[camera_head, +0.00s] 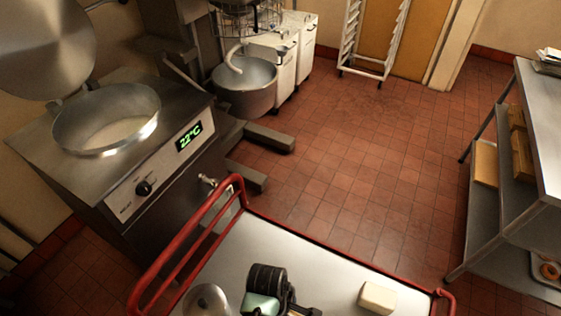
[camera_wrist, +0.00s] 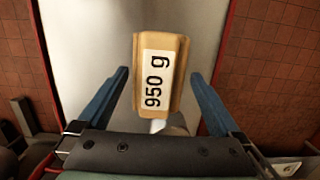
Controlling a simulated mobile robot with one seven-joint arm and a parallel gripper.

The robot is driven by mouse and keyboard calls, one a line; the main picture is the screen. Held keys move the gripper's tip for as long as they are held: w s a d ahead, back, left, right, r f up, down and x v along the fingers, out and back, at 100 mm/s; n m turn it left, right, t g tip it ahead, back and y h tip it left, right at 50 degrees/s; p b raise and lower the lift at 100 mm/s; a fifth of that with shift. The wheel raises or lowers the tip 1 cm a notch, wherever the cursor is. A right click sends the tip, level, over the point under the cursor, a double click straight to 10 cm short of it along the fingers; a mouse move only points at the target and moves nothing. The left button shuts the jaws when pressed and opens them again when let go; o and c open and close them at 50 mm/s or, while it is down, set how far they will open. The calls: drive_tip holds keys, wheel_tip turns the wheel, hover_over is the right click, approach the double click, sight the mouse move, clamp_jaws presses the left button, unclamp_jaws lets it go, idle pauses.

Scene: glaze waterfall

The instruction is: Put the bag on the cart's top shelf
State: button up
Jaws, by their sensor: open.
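The bag (camera_wrist: 178,100) is a tan block with a white label reading "950 g". In the wrist view it shows between and just beyond the fingers of my gripper (camera_wrist: 158,73), which is open, with a gap on each side. In the head view a pale block that appears to be the same bag (camera_head: 377,297) lies on the cart's grey top shelf (camera_head: 290,257), towards the right. My wrist and part of my arm are over the shelf to the left of the bag. The fingertips are hard to make out there.
A red rail (camera_head: 185,245) rises at the cart's left end. A steel kettle (camera_head: 105,118) stands at left, with a mixer bowl (camera_head: 244,88) behind. A steel shelf table (camera_head: 540,130) stands at right. The tiled floor (camera_head: 360,170) between them is clear.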

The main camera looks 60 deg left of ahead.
drive_tip(key=r, duration=0.6)
drive_tip(key=shift+s+a, duration=0.25)
drive_tip(key=shift+a, duration=0.15)
